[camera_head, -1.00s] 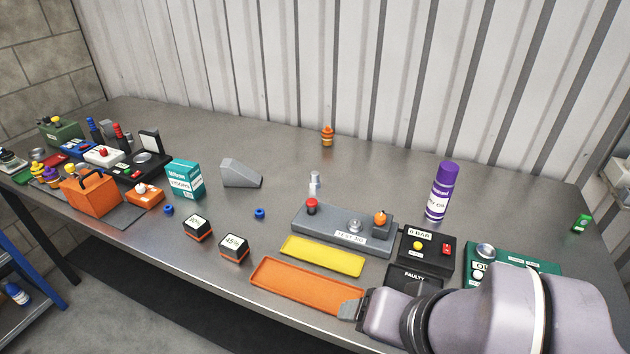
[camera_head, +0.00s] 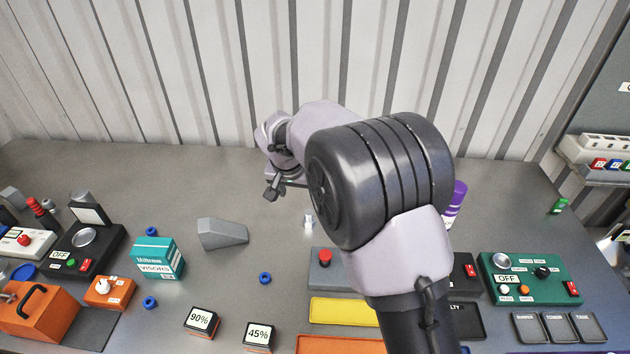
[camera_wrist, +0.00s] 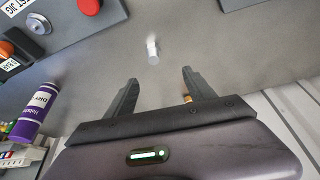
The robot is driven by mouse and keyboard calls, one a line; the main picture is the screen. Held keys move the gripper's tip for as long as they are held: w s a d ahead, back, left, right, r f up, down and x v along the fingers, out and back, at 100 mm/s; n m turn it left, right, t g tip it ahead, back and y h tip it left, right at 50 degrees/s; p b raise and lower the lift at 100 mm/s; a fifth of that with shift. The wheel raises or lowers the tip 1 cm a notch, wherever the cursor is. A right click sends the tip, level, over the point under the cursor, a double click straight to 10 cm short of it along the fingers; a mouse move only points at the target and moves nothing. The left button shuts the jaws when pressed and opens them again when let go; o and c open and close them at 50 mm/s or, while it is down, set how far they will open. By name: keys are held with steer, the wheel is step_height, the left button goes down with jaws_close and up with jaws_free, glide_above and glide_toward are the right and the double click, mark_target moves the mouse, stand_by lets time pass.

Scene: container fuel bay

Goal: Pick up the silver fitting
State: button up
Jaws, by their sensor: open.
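The silver fitting (camera_head: 308,221) is a small pale metal cylinder on the grey bench, just behind the test jig. It also shows in the wrist view (camera_wrist: 153,53), beyond and roughly between my fingertips, apart from them. My gripper (camera_wrist: 159,78) is open, with nothing between its two dark fingers. In the head view my gripper (camera_head: 274,187) is behind and left of the fitting, above the bench. My arm covers part of the bench right of the fitting.
The test jig with its red knob (camera_head: 324,257) stands close in front. The purple spray can (camera_head: 455,202) stands to the right, partly hidden. A grey wedge (camera_head: 221,234) lies to the left. An orange thing (camera_wrist: 188,98) is partly hidden behind one finger. The corrugated wall is behind.

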mark_target(309, 214)
steer(key=x, duration=0.4)
steer(key=b+x, duration=0.1)
steer(key=x, duration=0.3)
steer(key=d+b+x, duration=0.1)
steer(key=x, duration=0.2)
steer(key=shift+s+f, duration=0.15)
steer(key=shift+f, duration=0.3)
steer(key=x, duration=0.1)
steer(key=b+x, duration=0.1)
steer(key=x, duration=0.3)
steer(key=shift+s+d+b, duration=0.15)
steer(key=shift+d+b, duration=0.2)
steer(key=shift+d, duration=0.05)
steer(key=shift+w+f, duration=0.2)
steer(key=shift+f, duration=0.05)
steer(key=shift+s+r, duration=0.1)
steer(key=shift+r, duration=0.05)
steer(key=shift+c, duration=0.6)
jaws_close()
